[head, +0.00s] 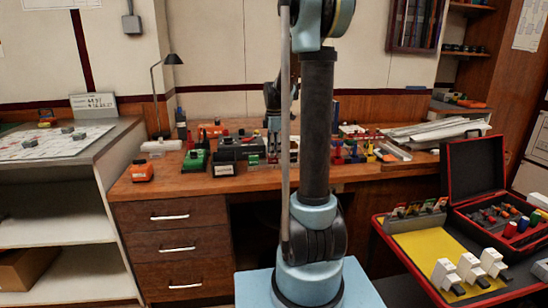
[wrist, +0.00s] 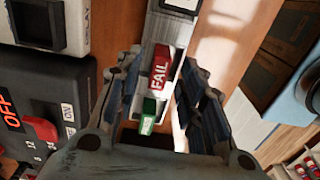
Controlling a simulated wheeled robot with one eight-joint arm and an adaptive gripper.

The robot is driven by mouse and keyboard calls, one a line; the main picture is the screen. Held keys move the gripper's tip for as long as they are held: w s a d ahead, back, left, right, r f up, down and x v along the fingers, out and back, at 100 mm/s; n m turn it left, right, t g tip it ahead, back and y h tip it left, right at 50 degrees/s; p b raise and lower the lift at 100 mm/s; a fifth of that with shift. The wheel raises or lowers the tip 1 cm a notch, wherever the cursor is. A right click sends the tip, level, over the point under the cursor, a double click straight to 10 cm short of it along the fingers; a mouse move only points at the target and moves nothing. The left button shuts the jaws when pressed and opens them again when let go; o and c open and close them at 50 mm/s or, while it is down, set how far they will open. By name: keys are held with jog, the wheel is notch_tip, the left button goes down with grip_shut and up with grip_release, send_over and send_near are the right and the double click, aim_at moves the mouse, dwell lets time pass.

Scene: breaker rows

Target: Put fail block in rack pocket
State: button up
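The red fail block (wrist: 160,68), with white "FAIL" lettering, shows in the wrist view between my gripper's two fingers. My gripper (wrist: 158,75) is open, one dark ribbed finger on each side of the block, with gaps visible; I cannot tell how far the fingertips are above it. A green block (wrist: 148,115) sits just below the fail block in that picture. In the head view my gripper (head: 274,122) points down over the wooden bench, partly hidden by my arm. A grey rack (head: 418,222) holding several small pieces stands on the yellow mat at right; its pockets are not clear.
In the wrist view a dark box with an OFF label (wrist: 30,125) lies close on the left. On the bench (head: 150,187) are several breakers and devices. An open red-edged case (head: 480,190) and white breakers (head: 468,268) stand at right. My arm blocks the middle.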

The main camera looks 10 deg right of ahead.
notch_tip(320, 180, up, 9)
jog(key=s+f+m+t, duration=0.1)
jog(key=s+f+m, duration=0.2)
jog(key=s+m, duration=1.15)
jog(key=s+f+m, duration=0.1)
jog(key=s+f, duration=0.5)
jog(key=s, duration=0.4)
jog(key=s+f+m+t, duration=0.1)
jog(key=s+f+m, duration=0.1)
jog(key=s+f, duration=0.5)
jog(key=s, duration=0.3)
jog(key=shift+s, duration=0.15)
